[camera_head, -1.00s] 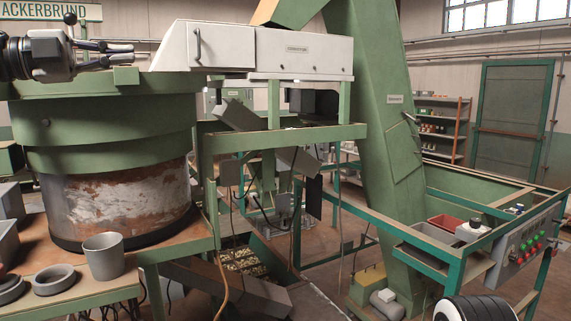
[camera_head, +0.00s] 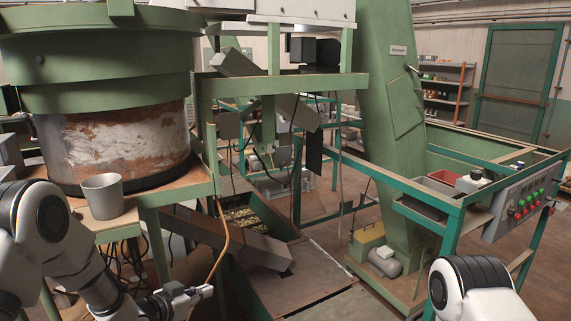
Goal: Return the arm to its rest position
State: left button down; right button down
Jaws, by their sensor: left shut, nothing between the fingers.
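My left gripper (camera_head: 194,294) is low in the head view, left of the middle, at the end of my white left arm.
A grey cup (camera_head: 103,196) stands on the bench (camera_head: 181,192) beside the big green bowl hopper (camera_head: 100,90). A green frame with a control panel (camera_head: 522,203) stands at right. Bare floor plate (camera_head: 310,276) shows in the middle.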

pick_arm(q)
jog(key=s+f+n+g+y+b, duration=0.1)
jog(key=s+f, duration=0.4)
jog(key=f, duration=0.2)
jog(key=s+f+n+g+y, duration=0.2)
jog(key=s+f, duration=0.2)
jog(key=f, duration=0.3)
jog(key=s+a+f+n+g+y, duration=0.1)
jog(key=s+f+g, duration=0.2)
jog(key=s, duration=0.7)
jog(key=s+a+f+n+g+y+b, duration=0.1)
jog(key=s+a+f+g, duration=0.1)
jog(key=s+f, duration=0.4)
jog(key=s+a+f+n+g+y+b, duration=0.1)
jog(key=s+a+f+g, duration=0.1)
jog(key=s, duration=1.4)
notch_tip(320, 180, down, 3)
jog(key=shift+r+g+y, duration=0.2)
jog(key=shift+g+y, duration=0.2)
jog(key=shift+g, duration=0.5)
